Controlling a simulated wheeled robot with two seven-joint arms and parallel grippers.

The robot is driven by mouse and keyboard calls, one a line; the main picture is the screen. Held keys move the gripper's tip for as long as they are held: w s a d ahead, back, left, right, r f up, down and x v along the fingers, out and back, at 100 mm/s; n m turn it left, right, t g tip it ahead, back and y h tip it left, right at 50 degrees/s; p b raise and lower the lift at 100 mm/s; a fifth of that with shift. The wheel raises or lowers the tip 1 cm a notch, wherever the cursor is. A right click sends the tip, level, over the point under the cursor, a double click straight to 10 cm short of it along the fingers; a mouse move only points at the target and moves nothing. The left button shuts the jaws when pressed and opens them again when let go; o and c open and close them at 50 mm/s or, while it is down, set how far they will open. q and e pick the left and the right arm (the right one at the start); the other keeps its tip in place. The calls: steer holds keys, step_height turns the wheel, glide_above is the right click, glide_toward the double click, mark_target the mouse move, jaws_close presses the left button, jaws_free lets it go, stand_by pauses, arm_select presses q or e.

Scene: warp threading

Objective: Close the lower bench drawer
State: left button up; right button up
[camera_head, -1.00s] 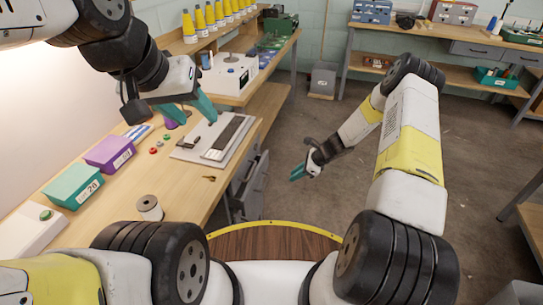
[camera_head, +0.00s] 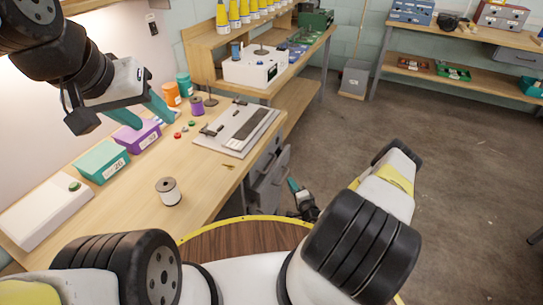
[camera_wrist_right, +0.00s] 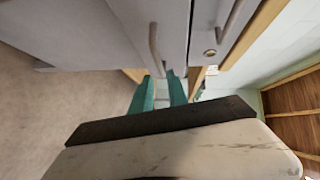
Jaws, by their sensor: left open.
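The grey lower bench drawer (camera_head: 272,188) is under the right side of the wooden bench, and its front stands out from the cabinet. In the right wrist view its grey front (camera_wrist_right: 110,20) carries a curved handle (camera_wrist_right: 154,48). My right gripper (camera_head: 294,188) is low beside the drawer front, partly hidden by my arm in the head view. Its teal fingers (camera_wrist_right: 160,80) are apart, with the handle's end close to their tips; contact cannot be told. My left gripper (camera_head: 152,121) is open and empty above the bench, near the purple bin.
The bench top (camera_head: 135,185) holds a thread spool (camera_head: 168,191), a teal bin (camera_head: 101,161), a purple bin (camera_head: 137,136) and a grey plate device (camera_head: 237,128).

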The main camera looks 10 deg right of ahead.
mark_target(286, 174)
steer(key=x, duration=0.7)
steer(key=shift+w, duration=0.35)
jaws_close()
stand_by(1.1)
